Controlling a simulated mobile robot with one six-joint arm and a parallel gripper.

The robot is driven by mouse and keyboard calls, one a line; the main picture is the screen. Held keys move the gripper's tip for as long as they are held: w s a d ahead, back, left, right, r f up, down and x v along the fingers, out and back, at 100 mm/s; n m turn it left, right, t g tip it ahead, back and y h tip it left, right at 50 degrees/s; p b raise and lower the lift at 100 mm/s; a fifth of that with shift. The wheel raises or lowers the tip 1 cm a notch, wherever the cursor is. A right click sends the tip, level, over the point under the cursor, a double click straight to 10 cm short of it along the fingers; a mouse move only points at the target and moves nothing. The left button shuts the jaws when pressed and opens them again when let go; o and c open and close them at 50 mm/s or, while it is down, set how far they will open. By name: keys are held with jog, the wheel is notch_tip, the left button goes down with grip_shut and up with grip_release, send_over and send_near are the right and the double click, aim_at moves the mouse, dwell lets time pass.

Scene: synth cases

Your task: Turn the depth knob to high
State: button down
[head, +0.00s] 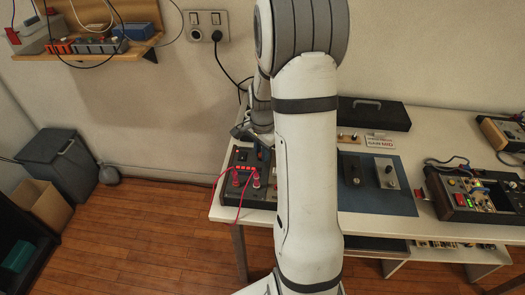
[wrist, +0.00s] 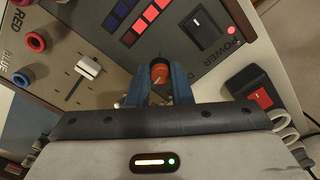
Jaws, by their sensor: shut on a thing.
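In the wrist view an orange-red knob (wrist: 160,71) sits on a dark panel, between the two blue fingers of my gripper (wrist: 161,80). The fingers are shut on it from both sides. A light pointer line on its face seems to run toward the lower left. Only a letter "D" of a label shows beside it; the rest of the label and any scale marks are hidden. In the head view my gripper (head: 262,150) is over the dark control box (head: 238,158) at the table's left end, and my arm covers part of the box.
The panel also holds a white slider (wrist: 89,67), a black power switch (wrist: 209,29) and red and blue sockets. A red rocker switch (wrist: 263,96) is close on the right. Red cables (head: 214,190) hang at the box. A blue mat (head: 402,198) with two small devices lies right.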

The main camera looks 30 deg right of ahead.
jog(key=m, duration=0.5)
jog(key=shift+s+f+m, duration=0.15)
jog(key=shift+s+m, duration=0.05)
jog(key=shift+m, duration=0.1)
jog(key=m, duration=0.5)
jog(key=shift+b, duration=0.4)
jog(key=shift+m, duration=0.3)
jog(key=c, duration=1.3)
grip_release()
jog(key=shift+r, duration=0.2)
